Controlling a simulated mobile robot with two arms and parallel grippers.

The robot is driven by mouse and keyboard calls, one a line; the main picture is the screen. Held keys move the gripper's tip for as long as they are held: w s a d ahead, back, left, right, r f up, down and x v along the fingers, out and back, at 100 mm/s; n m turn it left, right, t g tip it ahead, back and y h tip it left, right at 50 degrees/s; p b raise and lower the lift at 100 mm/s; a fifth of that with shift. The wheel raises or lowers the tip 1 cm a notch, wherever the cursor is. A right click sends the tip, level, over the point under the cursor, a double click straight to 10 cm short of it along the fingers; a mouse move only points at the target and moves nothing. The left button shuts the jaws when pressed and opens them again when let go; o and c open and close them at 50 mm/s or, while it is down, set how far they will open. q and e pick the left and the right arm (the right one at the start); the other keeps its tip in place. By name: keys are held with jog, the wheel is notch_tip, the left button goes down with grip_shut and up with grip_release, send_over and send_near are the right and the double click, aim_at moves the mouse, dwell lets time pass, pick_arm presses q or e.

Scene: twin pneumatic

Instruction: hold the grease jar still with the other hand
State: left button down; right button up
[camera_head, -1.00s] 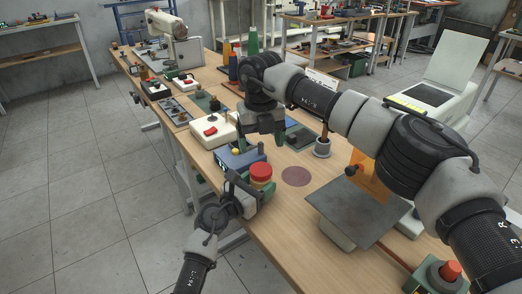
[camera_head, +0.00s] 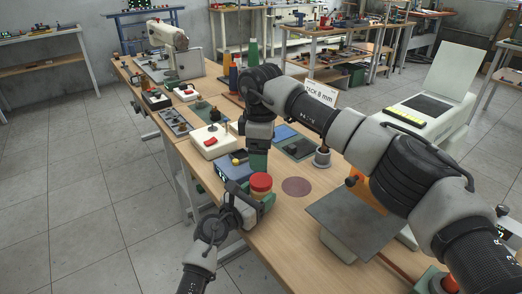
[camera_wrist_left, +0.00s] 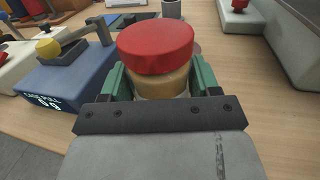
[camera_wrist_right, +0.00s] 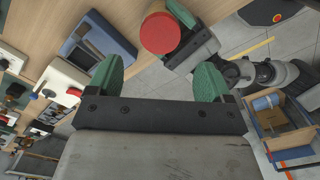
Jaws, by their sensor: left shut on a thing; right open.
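The grease jar (camera_head: 261,184) has a red lid and a tan body and stands upright at the near edge of the bench. My left gripper (camera_head: 255,200) is shut around its body, with a green finger on each side in the left wrist view (camera_wrist_left: 162,80). The red lid (camera_wrist_left: 156,45) is uncovered there. My right gripper (camera_head: 258,165) is just behind and above the jar. It is open and empty in the right wrist view (camera_wrist_right: 157,78), where the red lid (camera_wrist_right: 160,33) lies beyond its fingers, apart from them.
A blue box with a yellow knob (camera_wrist_left: 65,75) stands left of the jar. A maroon disc (camera_head: 296,186) lies flat on the bench (camera_head: 285,215) to the right. A grey plate (camera_head: 350,215) and a metal cup (camera_head: 322,157) stand farther right. The bench around the disc is clear.

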aim_at(261, 179)
jog(key=shift+f, duration=4)
jog(key=shift+c, duration=0.2)
